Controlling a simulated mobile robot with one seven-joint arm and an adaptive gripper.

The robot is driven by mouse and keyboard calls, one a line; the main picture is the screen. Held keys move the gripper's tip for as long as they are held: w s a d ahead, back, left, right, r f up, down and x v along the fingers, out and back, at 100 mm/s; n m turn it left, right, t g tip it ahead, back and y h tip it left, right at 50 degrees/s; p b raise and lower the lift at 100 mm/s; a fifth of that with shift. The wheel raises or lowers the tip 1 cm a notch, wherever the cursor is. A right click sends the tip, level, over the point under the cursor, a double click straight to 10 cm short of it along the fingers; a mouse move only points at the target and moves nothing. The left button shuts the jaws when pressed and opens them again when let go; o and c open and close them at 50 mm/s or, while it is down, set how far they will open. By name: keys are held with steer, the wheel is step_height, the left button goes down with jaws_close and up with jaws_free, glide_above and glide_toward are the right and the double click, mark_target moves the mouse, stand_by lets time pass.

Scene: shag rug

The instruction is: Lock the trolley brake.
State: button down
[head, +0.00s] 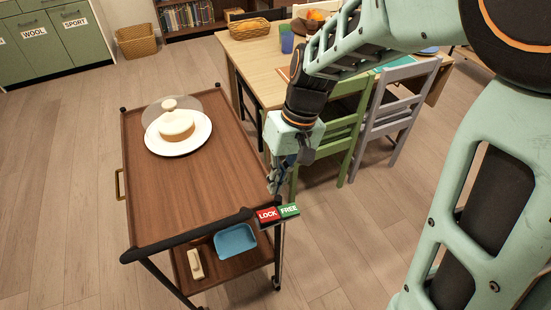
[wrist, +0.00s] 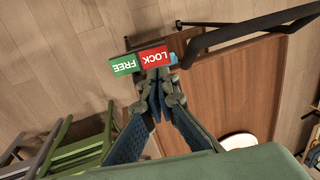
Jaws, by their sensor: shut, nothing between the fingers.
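The wooden trolley (head: 190,190) stands in the middle of the head view, with its brake at the near right corner. The brake has a red LOCK plate (head: 267,215) and a green FREE plate (head: 289,210) side by side. In the wrist view the LOCK plate (wrist: 154,57) lies just past my fingertips and the FREE plate (wrist: 124,65) is left of it. My gripper (head: 275,188) is shut and empty, pointing down close to the LOCK plate. I cannot tell whether it touches the plate, or which plate is pressed down.
A white plate (head: 152,142) with a cake under a clear dome stands on the trolley top. A blue tray (head: 236,241) is on the lower shelf. A green chair (head: 338,135) and the dining table (head: 245,48) stand behind my gripper. Floor at the left is clear.

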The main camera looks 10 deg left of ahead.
mark_target(259, 217)
steer(key=b+x, duration=0.1)
steer(key=x, duration=0.8)
steer(key=shift+f, duration=0.35)
steer(key=shift+s+a+f+b, duration=0.25)
steer(key=shift+a+f+b, duration=0.15)
steer(key=shift+a, duration=0.05)
stand_by(0.6)
steer(key=shift+s+a+f+b, duration=0.3)
steer(key=shift+a+f+b, duration=0.25)
steer(key=shift+f, duration=0.1)
steer(key=shift+d+r, duration=0.1)
stand_by(0.5)
steer(key=shift+w+d+r+p, duration=0.3)
steer(key=shift+w+d+r, duration=0.1)
steer(key=shift+d, duration=0.15)
